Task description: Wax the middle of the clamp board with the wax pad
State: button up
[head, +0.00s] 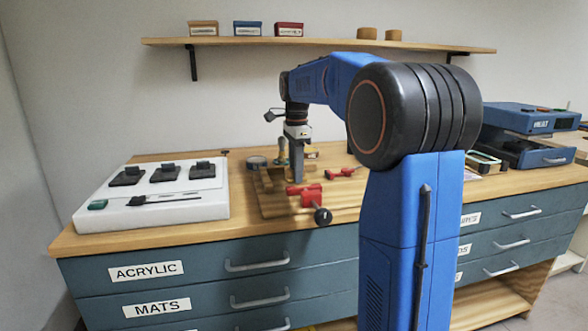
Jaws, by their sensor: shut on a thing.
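The clamp board (345,201) is a wooden board on the bench top, with a red clamp (308,194) with a black knob at its front and another red clamp (346,173) farther back. My gripper (297,168) points down over the left part of the board. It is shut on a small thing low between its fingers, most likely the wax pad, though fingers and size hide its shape. I cannot tell whether it touches the board. A greenish upright handle (282,149) shows just left of the gripper.
A white panel (107,212) with several black blocks lies at the left of the bench. A dark round roll (257,162) is behind the board. A blue heat press (520,122) stands at the right. A wall shelf (330,43) is above. My arm hides the bench's right middle.

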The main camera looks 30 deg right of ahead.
jog(key=shift+s+a+f, duration=0.1)
jog(key=shift+s+a, duration=0.15)
jog(key=shift+s, duration=0.75)
jog(key=shift+s+a, duration=0.25)
jog(key=shift+s, duration=0.7)
jog(key=shift+w+a+f, duration=0.1)
jog(key=shift+w+a, duration=0.15)
jog(key=shift+a, duration=0.75)
jog(key=shift+w+d+f, duration=0.1)
jog(key=shift+w+d, duration=0.1)
jog(key=shift+w, duration=0.45)
jog(key=shift+w+d+r, duration=0.1)
jog(key=shift+w+d, duration=0.1)
jog(key=shift+w, duration=0.45)
jog(key=shift+w+d+f, duration=0.1)
jog(key=shift+w+d, duration=0.1)
jog(key=shift+w, duration=0.45)
jog(key=shift+w+d, duration=0.25)
jog(key=shift+w, duration=0.6)
jog(key=shift+w+d, duration=0.2)
jog(key=shift+w, duration=0.6)
jog(key=shift+r, duration=0.25)
jog(key=shift+c, duration=0.2)
jog(key=shift+w+r, duration=0.15)
jog(key=shift+r, duration=0.4)
jog(key=shift+o, duration=0.2)
jog(key=shift+r, duration=2.35)
jog(key=shift+r, duration=0.1)
